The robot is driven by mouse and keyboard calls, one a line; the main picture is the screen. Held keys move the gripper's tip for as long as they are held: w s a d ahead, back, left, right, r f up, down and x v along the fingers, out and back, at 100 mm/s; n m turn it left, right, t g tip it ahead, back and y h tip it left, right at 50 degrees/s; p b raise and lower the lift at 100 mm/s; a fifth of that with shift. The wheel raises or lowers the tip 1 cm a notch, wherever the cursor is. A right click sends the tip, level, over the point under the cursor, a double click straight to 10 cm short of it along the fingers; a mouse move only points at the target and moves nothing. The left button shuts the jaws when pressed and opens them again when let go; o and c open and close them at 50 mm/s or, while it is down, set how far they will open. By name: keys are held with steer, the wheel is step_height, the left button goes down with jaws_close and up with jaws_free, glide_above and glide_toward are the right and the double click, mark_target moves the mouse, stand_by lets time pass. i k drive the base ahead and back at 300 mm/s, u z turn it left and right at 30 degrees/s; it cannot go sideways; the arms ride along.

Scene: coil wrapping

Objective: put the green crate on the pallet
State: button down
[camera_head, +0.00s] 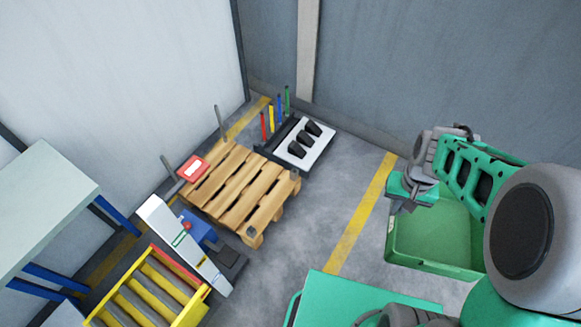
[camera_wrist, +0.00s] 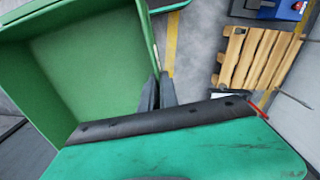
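The green crate (camera_head: 432,262) is open-topped and looks empty, at the right of the head view, under my arm. My gripper (camera_head: 402,199) is at its upper left edge. In the wrist view the crate (camera_wrist: 90,70) fills the upper left, and the dark fingers of my gripper (camera_wrist: 158,92) close on its rim. The crate appears held off the floor, but its height is hard to judge. The wooden pallet (camera_head: 240,190) lies on the floor left of the crate, its slats bare. It also shows at the upper right of the wrist view (camera_wrist: 255,60).
A red box (camera_head: 193,168) and upright posts stand at the pallet's far left edge. Behind it is a rack with coloured rods and a white tray (camera_head: 305,143). A white-and-blue machine (camera_head: 183,240) and yellow frame (camera_head: 150,292) stand in front. Floor between pallet and crate is clear.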

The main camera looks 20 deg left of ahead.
mark_target(232, 180)
steer(key=u, duration=0.4)
steer(key=i, duration=0.85)
steer(key=u, duration=1.35)
steer(key=i, duration=0.45)
steer(key=u, duration=0.35)
